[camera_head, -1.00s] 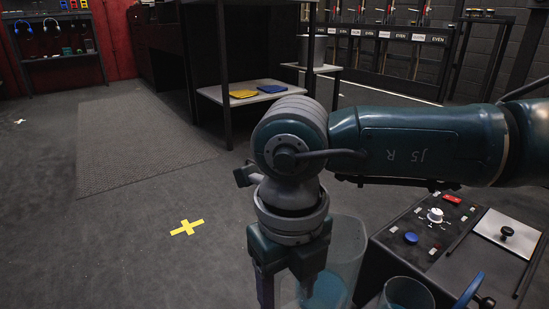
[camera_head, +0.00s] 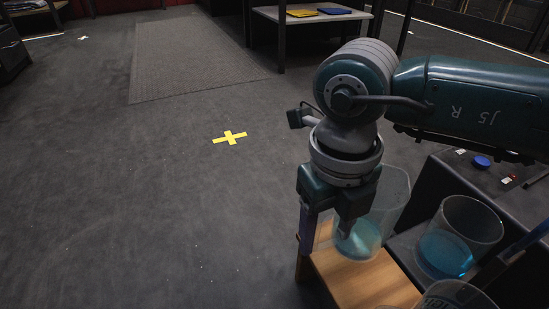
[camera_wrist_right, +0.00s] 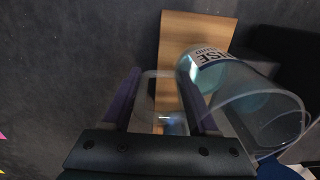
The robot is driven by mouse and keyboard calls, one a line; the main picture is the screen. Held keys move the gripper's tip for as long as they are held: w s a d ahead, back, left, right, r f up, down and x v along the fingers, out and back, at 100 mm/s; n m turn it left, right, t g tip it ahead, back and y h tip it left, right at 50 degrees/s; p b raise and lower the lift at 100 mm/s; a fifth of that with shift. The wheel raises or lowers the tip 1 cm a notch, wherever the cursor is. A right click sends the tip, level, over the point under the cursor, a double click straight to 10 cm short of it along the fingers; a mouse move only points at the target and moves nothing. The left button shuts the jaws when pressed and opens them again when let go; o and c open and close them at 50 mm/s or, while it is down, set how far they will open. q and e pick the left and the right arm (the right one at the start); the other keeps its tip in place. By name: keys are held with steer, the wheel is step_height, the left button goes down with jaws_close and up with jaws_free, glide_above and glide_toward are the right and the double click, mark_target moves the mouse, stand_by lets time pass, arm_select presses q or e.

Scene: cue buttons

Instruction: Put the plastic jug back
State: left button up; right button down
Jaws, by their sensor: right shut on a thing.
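My right gripper (camera_head: 325,230) points down and is shut on the clear plastic jug (camera_head: 390,205), which has some blue liquid low inside. The jug is upright or nearly so, over the wooden surface (camera_head: 345,275); I cannot tell whether it touches it. In the right wrist view, clear plastic shows between the two fingers (camera_wrist_right: 158,78). The gripper hides part of the jug's near side. My left gripper is out of view.
Another clear container with blue liquid (camera_head: 455,245) stands to the right, and another clear rim (camera_head: 455,292) shows at the bottom edge. A dark console with a blue button (camera_head: 482,162) is behind them. The floor with a yellow cross (camera_head: 230,138) is open at left.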

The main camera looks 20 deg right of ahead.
mark_target(324, 242)
steer(key=shift+f+b, duration=1.55)
steer(key=shift+f, duration=0.7)
steer(key=shift+c, duration=0.8)
jaws_free()
steer(key=shift+r, duration=0.1)
